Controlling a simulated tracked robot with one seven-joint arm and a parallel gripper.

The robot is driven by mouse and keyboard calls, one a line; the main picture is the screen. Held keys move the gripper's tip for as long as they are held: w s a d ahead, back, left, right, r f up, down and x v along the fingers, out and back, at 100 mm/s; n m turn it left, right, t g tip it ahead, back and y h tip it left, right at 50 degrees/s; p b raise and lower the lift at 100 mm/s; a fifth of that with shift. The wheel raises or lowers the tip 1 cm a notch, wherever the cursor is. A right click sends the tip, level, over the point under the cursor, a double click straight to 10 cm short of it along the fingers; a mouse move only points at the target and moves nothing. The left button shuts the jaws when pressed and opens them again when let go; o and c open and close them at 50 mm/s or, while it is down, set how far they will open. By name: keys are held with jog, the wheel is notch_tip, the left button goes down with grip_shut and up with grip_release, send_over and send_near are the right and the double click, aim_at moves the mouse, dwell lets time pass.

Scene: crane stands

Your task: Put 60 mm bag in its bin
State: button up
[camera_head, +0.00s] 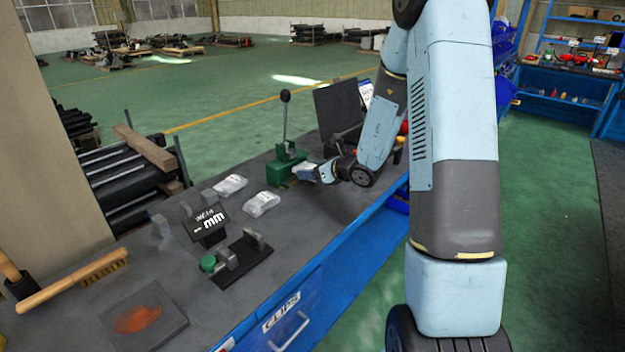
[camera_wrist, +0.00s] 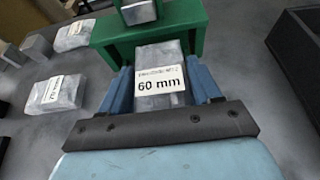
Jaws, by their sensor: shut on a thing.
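My gripper (camera_wrist: 161,92) is shut on the 60 mm bag (camera_wrist: 158,70), a clear bag with a white label reading "60 mm", in the wrist view. The bag lies between the two blue fingers, right in front of the green press. In the head view my gripper (camera_head: 318,172) is over the workbench, beside the base of the green press (camera_head: 284,165). I cannot tell whether the bag touches the bench. The bag's bin cannot be told from these frames.
Two other labelled bags, a nearer one (camera_head: 261,204) and a farther one (camera_head: 230,186), lie on the bench (camera_head: 330,225) left of the press. A black display reading "mm" (camera_head: 207,220) stands nearby. A dark box (camera_wrist: 298,50) is at the right in the wrist view.

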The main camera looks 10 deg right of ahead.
jog(key=shift+f, duration=1.55)
jog(key=o, duration=1.2)
jog(key=shift+f, duration=0.1)
